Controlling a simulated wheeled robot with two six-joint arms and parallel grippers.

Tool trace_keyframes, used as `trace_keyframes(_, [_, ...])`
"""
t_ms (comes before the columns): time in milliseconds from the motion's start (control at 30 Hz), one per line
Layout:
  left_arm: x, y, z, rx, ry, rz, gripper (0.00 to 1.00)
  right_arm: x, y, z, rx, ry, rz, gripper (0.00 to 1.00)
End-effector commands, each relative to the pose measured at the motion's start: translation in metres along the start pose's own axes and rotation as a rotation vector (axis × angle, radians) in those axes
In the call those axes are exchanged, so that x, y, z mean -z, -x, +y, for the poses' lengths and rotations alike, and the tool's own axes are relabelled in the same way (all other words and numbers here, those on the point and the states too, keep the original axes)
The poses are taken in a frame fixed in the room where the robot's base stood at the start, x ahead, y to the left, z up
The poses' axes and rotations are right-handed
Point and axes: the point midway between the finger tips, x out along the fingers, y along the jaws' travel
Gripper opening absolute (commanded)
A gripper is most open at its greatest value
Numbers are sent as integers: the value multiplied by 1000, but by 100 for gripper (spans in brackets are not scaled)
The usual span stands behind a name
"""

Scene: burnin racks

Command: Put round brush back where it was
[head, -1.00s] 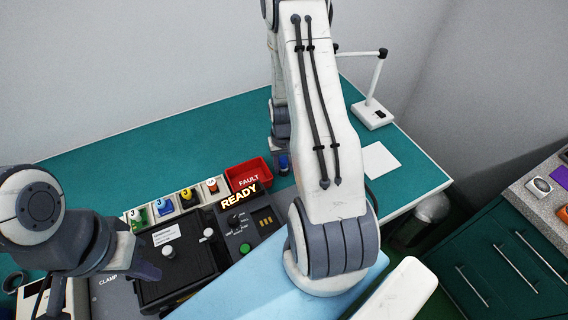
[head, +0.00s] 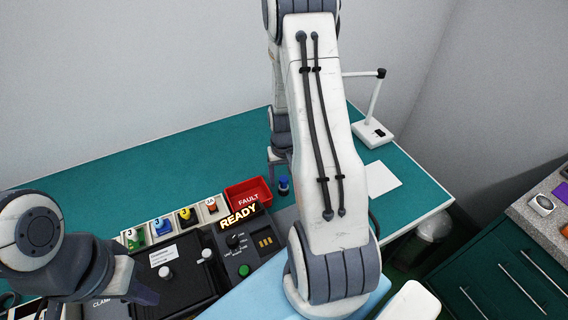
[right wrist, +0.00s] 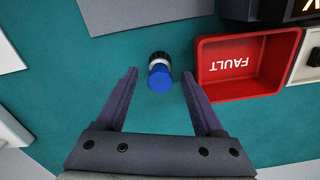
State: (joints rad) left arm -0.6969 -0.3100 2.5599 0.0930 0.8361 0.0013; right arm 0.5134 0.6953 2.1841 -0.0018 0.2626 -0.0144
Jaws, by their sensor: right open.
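A small round piece with a blue top, a white band and a black part, which looks like the round brush (right wrist: 159,76), stands on the green bench. In the head view the brush (head: 283,185) is just right of the red FAULT bin. My right gripper (right wrist: 158,74) is open and empty, its two fingers apart on either side of the brush in the right wrist view. In the head view my right gripper (head: 279,158) is above and behind the brush, clear of it. My left gripper (head: 142,290) is over the black fixture at lower left; its jaws are not clearly seen.
The red FAULT bin (head: 248,192) and the READY panel (head: 240,216) stand close to the brush. Numbered compartments (head: 162,228) with coloured parts line the fixture. A white lamp (head: 372,130) and a paper sheet (head: 381,179) are at right. The back bench is clear.

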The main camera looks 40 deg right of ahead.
Motion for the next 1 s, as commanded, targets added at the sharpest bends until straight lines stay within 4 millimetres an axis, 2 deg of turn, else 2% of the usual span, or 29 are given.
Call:
trace_keyframes(200, [-1, -10, -1, 0, -1, 0, 0, 1, 45, 0, 0, 0, 7, 70])
trace_keyframes(400, [-1, -13, -1, 0, -1, 0, 0, 1, 75, 0, 0, 0, 4, 70])
trace_keyframes(533, [-1, -14, -1, 0, -1, 0, 0, 0, 84, 0, 0, 0, 1, 70])
trace_keyframes(733, [-1, -14, -1, 0, -1, 0, 0, -1, 87, -3, 0, 7, 0, 70])
trace_keyframes(767, [-1, -13, -1, 0, -1, 0, 0, -2, 88, -6, 1, 16, 1, 70])
trace_keyframes(867, [-1, -13, -1, 0, -1, 0, 0, -10, 100, -34, 4, 90, 8, 70])
trace_keyframes(967, [-1, -13, -1, 0, -1, 0, 0, -34, 122, -83, 13, 231, 17, 70])
trace_keyframes(1000, [-1, -13, -1, 0, -1, 0, 0, -49, 131, -105, 17, 302, 20, 70])
